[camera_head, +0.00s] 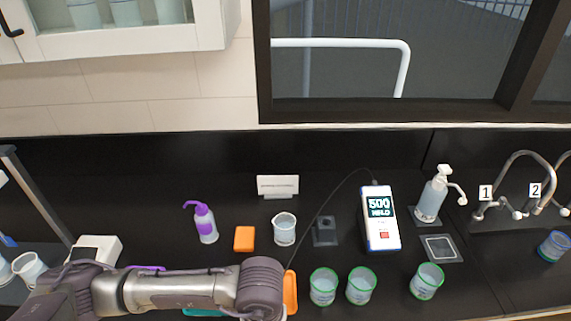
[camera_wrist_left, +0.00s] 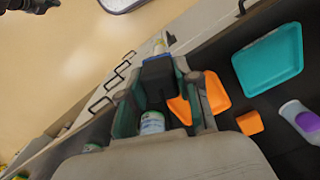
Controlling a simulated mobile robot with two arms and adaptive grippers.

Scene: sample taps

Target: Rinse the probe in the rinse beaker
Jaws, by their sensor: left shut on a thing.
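The rinse beaker is probably the clear spouted beaker (camera_head: 284,229) in the middle of the counter, right of an orange block (camera_head: 244,239). The meter (camera_head: 380,217) reads "500 HELD". Its thin dark cable (camera_head: 318,212) runs left and down to my left wrist. My left gripper (camera_wrist_left: 160,100) is shut on the probe at that cable's end, in front of the beaker and apart from it. My wrist hides the gripper in the head view; the probe itself is not clear in either view. The probe's dark stand (camera_head: 325,231) looks empty. My right gripper is out of view.
Green-rimmed cups (camera_head: 323,286) stand along the front, right of my wrist. A purple-topped wash bottle (camera_head: 203,222) stands left of the orange block. A soap pump (camera_head: 432,196) and numbered taps (camera_head: 520,185) are at right. A teal tray (camera_wrist_left: 268,60) lies near my gripper.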

